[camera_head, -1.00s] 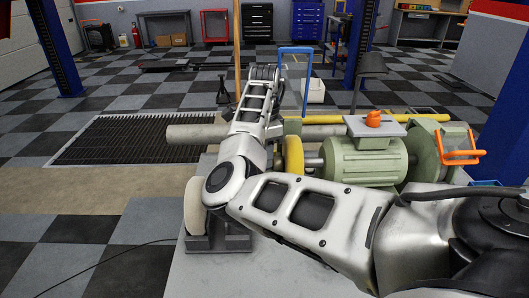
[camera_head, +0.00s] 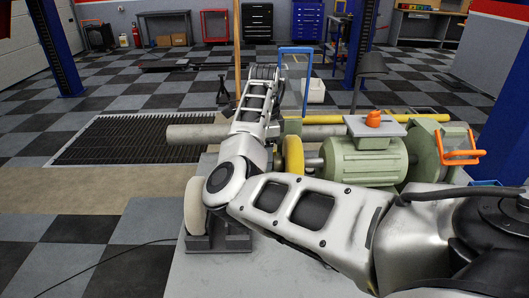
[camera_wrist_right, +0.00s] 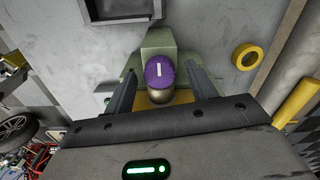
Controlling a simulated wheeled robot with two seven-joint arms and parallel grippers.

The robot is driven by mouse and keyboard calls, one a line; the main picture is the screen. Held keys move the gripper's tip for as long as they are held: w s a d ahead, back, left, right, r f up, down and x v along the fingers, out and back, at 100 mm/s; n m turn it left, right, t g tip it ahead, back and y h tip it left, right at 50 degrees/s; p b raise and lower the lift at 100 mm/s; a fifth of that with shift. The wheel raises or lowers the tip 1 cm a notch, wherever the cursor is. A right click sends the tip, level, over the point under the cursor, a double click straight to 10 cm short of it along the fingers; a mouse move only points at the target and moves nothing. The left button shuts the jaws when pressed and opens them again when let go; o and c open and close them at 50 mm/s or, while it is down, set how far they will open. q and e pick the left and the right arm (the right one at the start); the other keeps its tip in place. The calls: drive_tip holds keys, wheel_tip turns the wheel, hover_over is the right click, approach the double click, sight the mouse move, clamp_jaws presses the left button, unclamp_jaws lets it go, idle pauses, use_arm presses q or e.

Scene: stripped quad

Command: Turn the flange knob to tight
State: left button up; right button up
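The flange knob (camera_wrist_right: 160,72) has a purple face with a short white mark, upright in the right wrist view. A brass-coloured part (camera_wrist_right: 160,97) shows just below it. The knob sits in front of a green bracket (camera_wrist_right: 157,38). My right gripper (camera_wrist_right: 162,73) is open, with one dark finger on each side of the knob. A gap shows between each finger and the knob. In the head view my right arm reaches across the bench and hides the knob. My left gripper is in neither view.
A green motor (camera_head: 365,160) with an orange knob (camera_head: 373,119) on top stands right of my arm. A yellow wheel (camera_head: 293,154) and a grey pipe (camera_head: 190,134) are close to the forearm. A yellow ring (camera_wrist_right: 248,57) lies right of the gripper.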

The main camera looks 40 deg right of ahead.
wheel_tip(320, 180, up, 16)
idle(0.7)
idle(0.4)
